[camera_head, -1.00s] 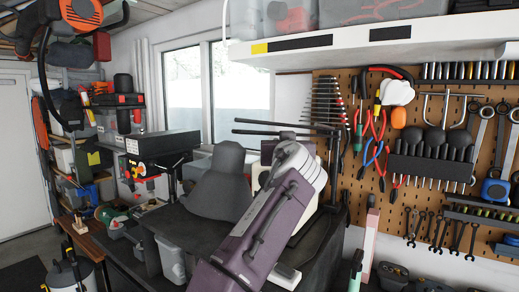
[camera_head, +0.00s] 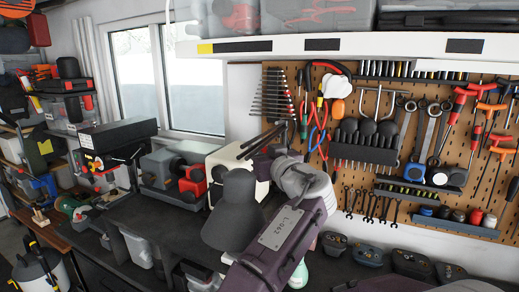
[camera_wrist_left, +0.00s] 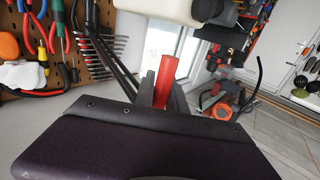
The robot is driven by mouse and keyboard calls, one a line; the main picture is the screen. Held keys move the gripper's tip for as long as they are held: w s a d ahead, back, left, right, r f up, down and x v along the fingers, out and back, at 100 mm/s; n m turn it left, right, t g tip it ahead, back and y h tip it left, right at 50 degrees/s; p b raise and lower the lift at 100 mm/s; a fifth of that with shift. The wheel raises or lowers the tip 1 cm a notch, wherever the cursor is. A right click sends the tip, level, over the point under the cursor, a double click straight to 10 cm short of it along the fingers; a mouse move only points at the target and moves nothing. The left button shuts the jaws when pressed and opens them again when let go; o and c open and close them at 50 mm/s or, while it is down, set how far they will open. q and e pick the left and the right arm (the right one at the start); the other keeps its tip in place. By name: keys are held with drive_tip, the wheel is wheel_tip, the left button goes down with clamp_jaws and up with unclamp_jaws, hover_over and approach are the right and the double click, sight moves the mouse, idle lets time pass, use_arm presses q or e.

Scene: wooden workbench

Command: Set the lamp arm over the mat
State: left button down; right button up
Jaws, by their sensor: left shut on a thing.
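The lamp's dark grey shade (camera_head: 232,210) hangs over the dark bench, left of my left arm in the head view. The lamp arm's thin parallel dark rods (camera_head: 259,142) end above the shade. They also run slantwise in the left wrist view (camera_wrist_left: 108,62). My left gripper (camera_wrist_left: 162,98) is shut on a red piece (camera_wrist_left: 166,72), apparently the lamp arm's grip. In the head view my purple arm and wrist hide the fingertips and the red piece. I cannot make out the mat. My right gripper is not in view.
The dark bench top (camera_head: 160,215) has some bare room left of the shade. A cream box (camera_head: 220,158) and a red-and-grey tool (camera_head: 193,184) stand behind. Several dark containers (camera_head: 410,263) line the back right. A pegboard (camera_head: 360,102) and white shelf (camera_head: 330,48) are beyond.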

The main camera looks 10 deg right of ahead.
use_arm(q)
drive_tip(key=c, duration=1.4)
unclamp_jaws()
drive_tip(key=shift+d, duration=0.1)
drive_tip(key=shift+o, duration=0.2)
drive_tip(key=shift+w+d, duration=0.1)
drive_tip(key=shift+w, duration=0.05)
drive_tip(key=shift+f, duration=0.1)
drive_tip(key=b+v, duration=0.2)
drive_tip(key=v, duration=0.1)
drive_tip(key=shift+f+b, duration=0.35)
drive_tip(key=b+v, duration=0.1)
drive_tip(key=v, duration=0.5)
drive_tip(key=shift+r+b, duration=0.4)
